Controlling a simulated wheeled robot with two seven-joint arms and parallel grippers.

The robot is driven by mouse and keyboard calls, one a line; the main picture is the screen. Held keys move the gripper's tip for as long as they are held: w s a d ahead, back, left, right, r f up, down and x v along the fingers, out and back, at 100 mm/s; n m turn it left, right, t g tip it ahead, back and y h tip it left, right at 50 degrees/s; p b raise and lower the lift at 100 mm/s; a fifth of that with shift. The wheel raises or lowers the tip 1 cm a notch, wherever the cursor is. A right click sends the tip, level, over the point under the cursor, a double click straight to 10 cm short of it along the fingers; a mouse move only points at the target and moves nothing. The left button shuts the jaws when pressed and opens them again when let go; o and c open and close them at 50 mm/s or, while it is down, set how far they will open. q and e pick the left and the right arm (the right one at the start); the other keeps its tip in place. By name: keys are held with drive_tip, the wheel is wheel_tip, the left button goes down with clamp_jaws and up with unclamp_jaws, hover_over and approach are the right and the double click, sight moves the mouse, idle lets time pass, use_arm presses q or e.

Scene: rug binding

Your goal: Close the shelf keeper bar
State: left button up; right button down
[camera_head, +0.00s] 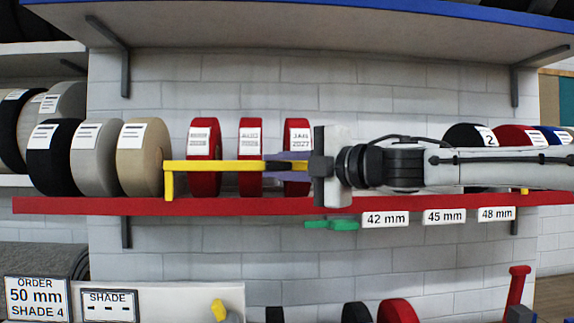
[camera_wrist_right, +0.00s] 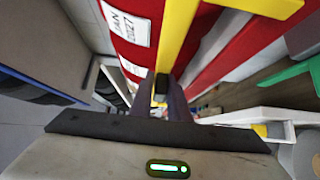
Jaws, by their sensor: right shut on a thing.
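The yellow keeper bar (camera_head: 215,166) runs level in front of the red rolls on the red-edged shelf (camera_head: 270,206). Its left end bends down to the shelf edge. My right gripper (camera_head: 287,166) comes in from the right and is shut on the bar's right part, in front of the rightmost red roll. In the right wrist view, the bar (camera_wrist_right: 176,40) runs up from between the fingers (camera_wrist_right: 161,95), with a yellow crosspiece at the top. The bar's right end is hidden behind my gripper and arm. My left gripper is not in view.
Red rolls (camera_head: 204,183) stand behind the bar. Black, grey and tan rolls (camera_head: 142,160) stand to its left. More rolls (camera_head: 470,135) stand behind my right arm. An upper shelf (camera_head: 300,28) hangs above. A green piece (camera_head: 343,225) and size labels (camera_head: 385,219) sit below the shelf edge.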

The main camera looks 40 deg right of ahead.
drive_tip(key=shift+d, duration=0.15)
drive_tip(key=c, duration=1.8)
unclamp_jaws()
drive_tip(key=shift+o, duration=0.2)
drive_tip(key=shift+s, duration=0.1)
drive_tip(key=s, duration=1)
drive_tip(key=shift+d+b, duration=0.3)
drive_tip(key=shift+d, duration=0.1)
